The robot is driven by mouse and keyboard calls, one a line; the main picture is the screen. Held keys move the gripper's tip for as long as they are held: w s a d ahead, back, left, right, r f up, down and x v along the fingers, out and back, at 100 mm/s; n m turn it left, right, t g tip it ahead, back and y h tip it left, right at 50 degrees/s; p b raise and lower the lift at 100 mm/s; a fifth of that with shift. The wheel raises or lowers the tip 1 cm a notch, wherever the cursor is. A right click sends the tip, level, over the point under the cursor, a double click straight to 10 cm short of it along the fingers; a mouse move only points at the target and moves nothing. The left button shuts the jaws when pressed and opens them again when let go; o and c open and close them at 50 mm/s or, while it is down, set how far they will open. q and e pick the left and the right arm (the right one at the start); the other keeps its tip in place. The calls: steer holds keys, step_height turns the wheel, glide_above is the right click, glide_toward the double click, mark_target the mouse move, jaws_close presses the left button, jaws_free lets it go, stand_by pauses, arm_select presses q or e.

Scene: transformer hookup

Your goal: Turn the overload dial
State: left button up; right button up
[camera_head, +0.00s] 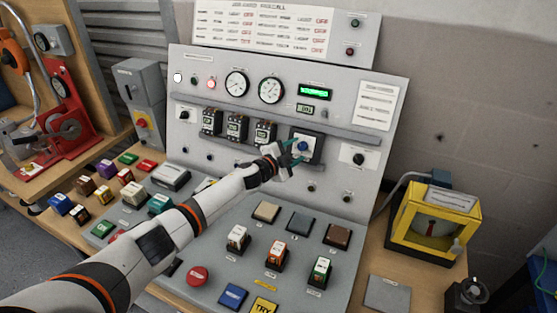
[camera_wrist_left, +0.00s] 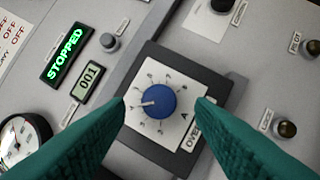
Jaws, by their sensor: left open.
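The overload dial is a blue round knob (camera_wrist_left: 158,101) with a white pointer, on a white scale plate (camera_wrist_left: 181,80) in a dark square housing (camera_wrist_left: 146,66). In the head view the blue knob (camera_head: 302,146) sits right of the black breakers. My left gripper (camera_head: 292,153) is at the panel in front of the dial. In the left wrist view its two teal fingers (camera_wrist_left: 160,110) are spread apart on either side of the knob. Clear gaps show between the fingers and the knob, and nothing is held. My right gripper is not in view.
A green display (camera_wrist_left: 66,54) reads STOPPED, and a small counter (camera_wrist_left: 88,84) reads 001. Black breakers (camera_head: 237,128) stand left of the dial. A black rotary switch (camera_head: 358,159) is at its right. The sloped desk below carries several buttons and switches.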

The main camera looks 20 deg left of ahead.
arm_select(q)
steer(key=b+v, duration=0.1)
steer(key=v, duration=0.9)
steer(key=shift+s+a, duration=0.2)
steer(key=shift+s, duration=0.15)
